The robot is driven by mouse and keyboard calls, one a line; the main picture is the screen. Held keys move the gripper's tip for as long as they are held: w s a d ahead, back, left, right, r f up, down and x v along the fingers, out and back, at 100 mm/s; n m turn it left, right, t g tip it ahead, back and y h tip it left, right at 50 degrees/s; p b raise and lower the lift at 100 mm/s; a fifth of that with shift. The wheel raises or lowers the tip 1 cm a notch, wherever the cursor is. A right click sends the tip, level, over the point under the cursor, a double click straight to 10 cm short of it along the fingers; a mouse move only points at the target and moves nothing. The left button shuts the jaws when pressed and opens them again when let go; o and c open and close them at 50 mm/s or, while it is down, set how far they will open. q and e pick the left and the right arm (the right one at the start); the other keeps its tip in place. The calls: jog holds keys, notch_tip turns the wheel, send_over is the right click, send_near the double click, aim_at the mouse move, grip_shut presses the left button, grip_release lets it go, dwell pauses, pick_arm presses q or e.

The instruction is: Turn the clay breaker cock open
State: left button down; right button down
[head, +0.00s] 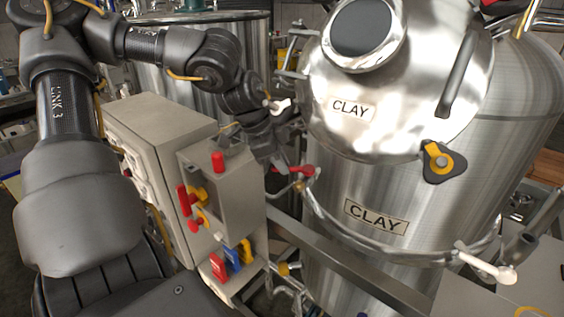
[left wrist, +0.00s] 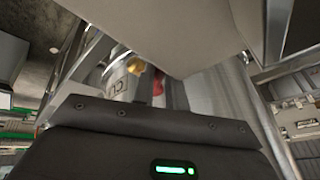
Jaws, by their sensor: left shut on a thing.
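The steel tank (head: 375,217) carries two plates reading CLAY, one on its domed lid (head: 392,85) and one on its wall. A small cock with a red lever handle (head: 298,170) sits on a thin pipe at the tank's left side, in the head view. My left gripper (head: 281,165) reaches down to this red handle and is shut on its left end; the fingers partly hide the handle. In the left wrist view, dark gripper housing fills the bottom, and a small red part (left wrist: 158,88) shows beyond a pale surface; the fingertips are hidden there. My right gripper is not in view.
A grey control box (head: 215,190) with red and yellow handles stands just left of the cock. Red, blue and yellow switches (head: 233,256) sit below it. A steel rail (head: 340,255) crosses in front of the tank. A white-handled valve (head: 490,265) is at lower right.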

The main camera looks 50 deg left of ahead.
pick_arm(q)
jog(key=c, duration=1.7)
grip_release()
jog(key=o, duration=0.3)
jog(key=b+v, duration=0.2)
jog(key=v, duration=0.8)
jog(key=shift+s+r, duration=0.2)
jog(key=shift+r, duration=0.15)
jog(key=shift+c, duration=0.4)
